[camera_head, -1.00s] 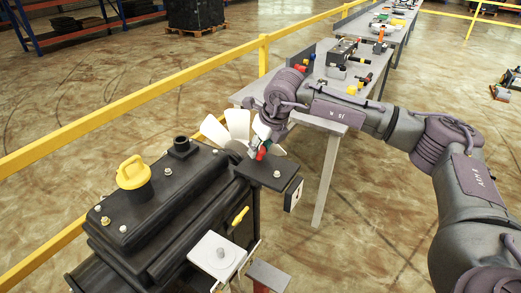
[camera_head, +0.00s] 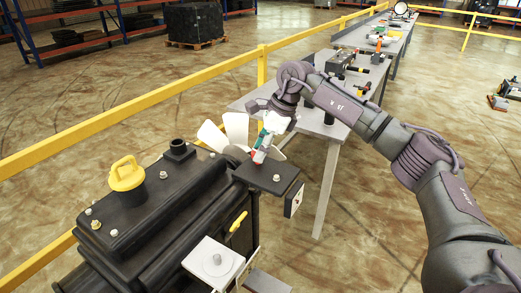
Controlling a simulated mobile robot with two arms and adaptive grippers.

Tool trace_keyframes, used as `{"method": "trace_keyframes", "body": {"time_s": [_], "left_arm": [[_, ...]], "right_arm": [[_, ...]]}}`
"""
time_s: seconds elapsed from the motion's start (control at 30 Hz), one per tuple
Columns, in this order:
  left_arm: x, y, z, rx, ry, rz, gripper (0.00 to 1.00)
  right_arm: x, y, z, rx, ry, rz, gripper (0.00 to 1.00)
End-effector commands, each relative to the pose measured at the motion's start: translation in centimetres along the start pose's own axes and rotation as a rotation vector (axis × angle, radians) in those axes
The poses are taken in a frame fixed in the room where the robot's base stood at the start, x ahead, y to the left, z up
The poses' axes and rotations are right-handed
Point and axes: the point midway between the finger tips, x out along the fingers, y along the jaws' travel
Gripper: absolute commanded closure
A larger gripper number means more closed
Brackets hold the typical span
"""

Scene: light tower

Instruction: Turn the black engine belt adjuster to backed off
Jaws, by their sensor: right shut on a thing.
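The black engine (camera_head: 150,215) fills the lower left, with a yellow cap on top and a white fan at its far end. A black bracket plate (camera_head: 268,175) with a bolt projects beside the fan. My right gripper (camera_head: 260,156) is at the plate's far left corner, leaning up to the right. It is shut on a small part with red showing at the fingertips, which I take to be the belt adjuster. The fingers hide most of that part, so its setting cannot be read. My left gripper is not in view.
A yellow rail (camera_head: 150,107) runs behind the engine. A long grey table (camera_head: 318,122) with tools and parts stands behind my right wrist. A yellow handle (camera_head: 238,221) and a pale square plate (camera_head: 213,262) are on the engine's near side. Open floor lies right of the engine.

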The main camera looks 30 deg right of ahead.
Motion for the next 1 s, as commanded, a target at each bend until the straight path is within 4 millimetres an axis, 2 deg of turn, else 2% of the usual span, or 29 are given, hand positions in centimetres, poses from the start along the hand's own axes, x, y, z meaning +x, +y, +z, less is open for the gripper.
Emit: {"method": "trace_keyframes", "body": {"time_s": [1.0], "left_arm": [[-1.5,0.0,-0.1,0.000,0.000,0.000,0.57]], "right_arm": [[0.0,-0.6,0.5,-0.891,0.002,0.369,0.96]]}}
